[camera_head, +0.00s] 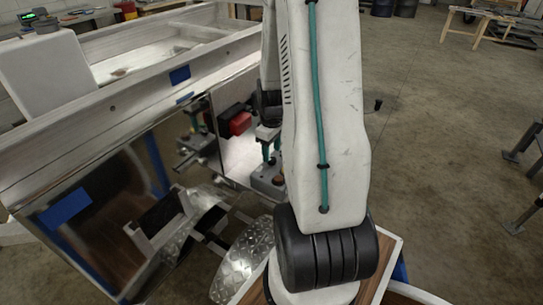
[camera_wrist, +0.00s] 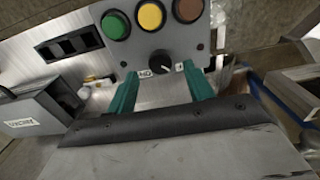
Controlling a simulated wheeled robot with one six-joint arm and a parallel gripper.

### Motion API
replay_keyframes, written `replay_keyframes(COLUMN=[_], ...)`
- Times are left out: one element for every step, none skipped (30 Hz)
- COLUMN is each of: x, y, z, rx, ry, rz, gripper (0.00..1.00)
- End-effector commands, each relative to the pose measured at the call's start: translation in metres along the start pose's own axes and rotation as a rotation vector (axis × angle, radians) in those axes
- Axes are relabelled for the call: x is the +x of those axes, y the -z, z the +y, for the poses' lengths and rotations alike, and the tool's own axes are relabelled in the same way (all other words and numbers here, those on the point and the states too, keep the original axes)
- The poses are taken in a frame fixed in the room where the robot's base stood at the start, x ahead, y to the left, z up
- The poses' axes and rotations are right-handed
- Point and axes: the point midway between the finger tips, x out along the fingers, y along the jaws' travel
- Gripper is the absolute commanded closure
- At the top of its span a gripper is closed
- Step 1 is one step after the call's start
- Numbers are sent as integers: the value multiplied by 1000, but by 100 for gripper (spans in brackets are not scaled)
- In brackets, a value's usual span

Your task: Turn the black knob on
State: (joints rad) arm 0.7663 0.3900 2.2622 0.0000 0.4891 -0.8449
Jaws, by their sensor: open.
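The black knob (camera_wrist: 161,63) is on a light metal panel (camera_wrist: 215,18) in the wrist view, below a row of round buttons. Small white labels sit to its left and right; I cannot clearly tell which way its pointer faces. My gripper (camera_wrist: 160,72) is open, with one teal finger on each side of the knob and its tips close to the panel. Both fingers look apart from the knob. In the head view, my arm covers much of the area, and I cannot make out the knob there.
Green (camera_wrist: 115,25), yellow (camera_wrist: 151,15) and brown (camera_wrist: 188,9) buttons sit above the knob. A black socket strip (camera_wrist: 69,44) is at left, with a grey box (camera_wrist: 40,112) below it. An aluminium trailer (camera_head: 120,110) fills the head view's left; open floor (camera_head: 440,160) lies at right.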

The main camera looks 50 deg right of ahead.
Motion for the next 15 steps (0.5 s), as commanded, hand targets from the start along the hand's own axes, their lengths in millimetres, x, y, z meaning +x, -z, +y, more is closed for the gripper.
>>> replay_keyframes(x=[8,12,17,20,23,26,27,28,29,30,30,30,30,30,30], y=[-1,0,0,0,0,0,0,0,0,0,0,0,0,0,0], z=[-1,-1,-1,-1,-1,0,0,0,0,0,0,0,0,0,0], rx=[0,0,0,0,0,0,0,0,0,0,0,0,0,0,0], ry=[3,3,2,2,2,1,1,1,1,0,0,0,0,0,0], rz=[-3,-2,-2,-2,-2,-1,-1,-1,0,0,0,0,0,0,0], gripper=[48,48,48,48,48,48,48,48,48,48,48,48,48,48,48])
